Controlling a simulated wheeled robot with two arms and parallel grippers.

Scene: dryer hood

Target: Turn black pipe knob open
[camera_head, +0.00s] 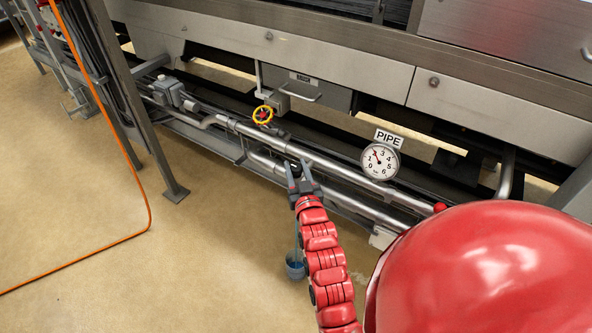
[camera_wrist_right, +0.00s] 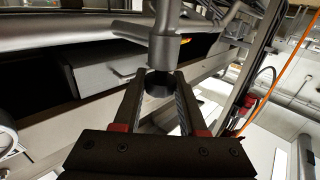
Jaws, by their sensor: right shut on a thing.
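The black pipe knob (camera_wrist_right: 157,84) sits below a grey pipe fitting (camera_wrist_right: 164,48) in the right wrist view, between my fingers. In the head view the knob is small and largely hidden by the gripper. My right gripper (camera_head: 302,178) is at the lower silver pipe, shut on the knob; its fingertips (camera_wrist_right: 154,84) flank it in the wrist view. My left gripper is not in view.
Silver pipes (camera_head: 345,168) run along the machine. A metal leg (camera_head: 176,193) and an orange cable (camera_head: 148,205) are at left. The tan floor (camera_head: 200,265) is mostly clear there.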

